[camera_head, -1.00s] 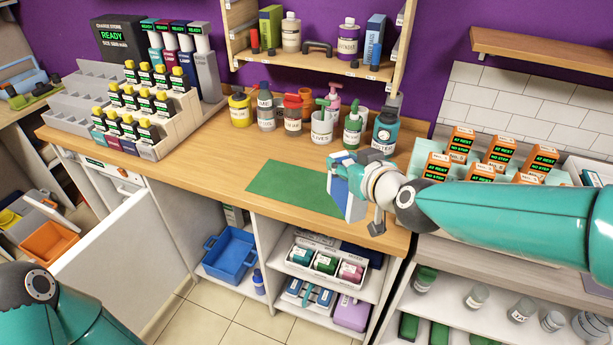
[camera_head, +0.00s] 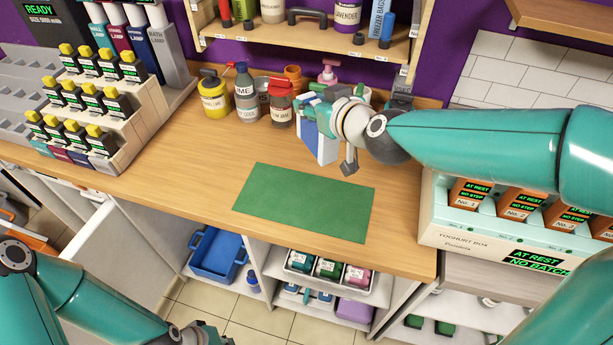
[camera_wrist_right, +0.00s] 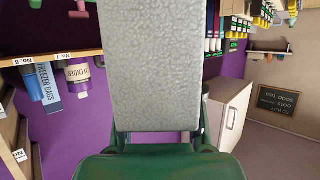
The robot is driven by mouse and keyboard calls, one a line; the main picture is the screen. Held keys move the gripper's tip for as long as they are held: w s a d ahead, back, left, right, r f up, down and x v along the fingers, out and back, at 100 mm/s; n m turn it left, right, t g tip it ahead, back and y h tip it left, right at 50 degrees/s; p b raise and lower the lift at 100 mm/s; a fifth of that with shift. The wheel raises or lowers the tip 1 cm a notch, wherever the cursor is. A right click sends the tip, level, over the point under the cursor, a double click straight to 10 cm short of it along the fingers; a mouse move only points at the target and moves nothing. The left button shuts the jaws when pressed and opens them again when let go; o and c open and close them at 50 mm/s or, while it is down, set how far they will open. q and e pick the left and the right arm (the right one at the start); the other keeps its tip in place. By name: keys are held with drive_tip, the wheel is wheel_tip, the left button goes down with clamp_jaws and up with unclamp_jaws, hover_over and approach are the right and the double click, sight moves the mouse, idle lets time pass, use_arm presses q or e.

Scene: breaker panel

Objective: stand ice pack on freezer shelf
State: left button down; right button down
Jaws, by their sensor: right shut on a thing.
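The ice pack (camera_head: 318,143) is a slab with a blue face and pale sides. My right gripper (camera_head: 322,108) is shut on its upper part and holds it upright above the back of the counter, behind the green mat. In the right wrist view the ice pack (camera_wrist_right: 152,65) is a large grey, textured slab between the fingers, hiding much of the scene behind. My left gripper (camera_head: 208,334) shows only partly at the bottom edge; its fingers are unclear. I cannot pick out a freezer shelf for certain.
The green mat (camera_head: 305,202) lies bare on the wooden counter (camera_head: 205,165). Bottles and jars (camera_head: 248,95) stand behind. A yoghurt box (camera_head: 480,238) is at right, a stepped rack (camera_head: 120,125) at left. A white door (camera_head: 95,240) stands open at lower left.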

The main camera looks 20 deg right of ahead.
sight(314, 131)
wheel_tip(314, 131, down, 7)
drive_tip(key=b, duration=0.3)
drive_tip(key=shift+s+d+r, duration=0.1)
drive_tip(key=shift+s+d, duration=0.05)
wheel_tip(314, 131, down, 12)
drive_tip(key=c, duration=0.8)
unclamp_jaws()
drive_tip(key=shift+f, duration=0.2)
drive_tip(key=shift+o, duration=0.4)
drive_tip(key=shift+r, duration=0.15)
